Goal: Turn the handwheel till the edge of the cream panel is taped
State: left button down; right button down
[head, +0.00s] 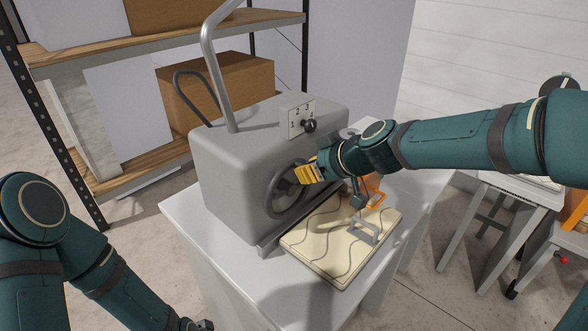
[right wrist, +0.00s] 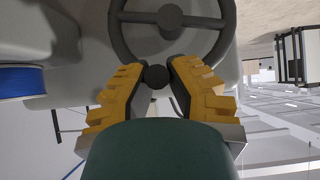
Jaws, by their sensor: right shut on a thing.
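A grey machine (head: 225,155) stands on a light table and carries a dark handwheel (head: 274,205) on its near face. My right gripper (head: 300,175) is at the wheel. In the right wrist view, its yellow fingers are shut on the wheel's dark knob (right wrist: 156,78), with the handwheel rim (right wrist: 118,32) beyond. The cream panel (head: 318,250), marked with dark wavy lines, lies flat along the machine's base; whether its edge bears tape cannot be told. My left arm hangs at lower left, and only a bit of the left gripper (head: 203,325) shows at the bottom edge.
A grey bracket (head: 364,232) and orange pieces (head: 373,188) are at the panel's right side. A small dial plate (head: 298,118) is on the machine. Shelves with cardboard boxes (head: 235,85) stand behind. A blue roll (right wrist: 20,80) shows in the right wrist view.

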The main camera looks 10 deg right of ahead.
jog(key=shift+d+f, duration=0.15)
jog(key=shift+f, duration=0.15)
jog(key=shift+w+d+f+b, duration=0.35)
jog(key=shift+w+d+b, duration=0.25)
jog(key=shift+b, duration=0.1)
jog(key=shift+w+d+f+b, duration=0.4)
jog(key=shift+d+f+b, duration=0.15)
jog(key=shift+b, duration=0.35)
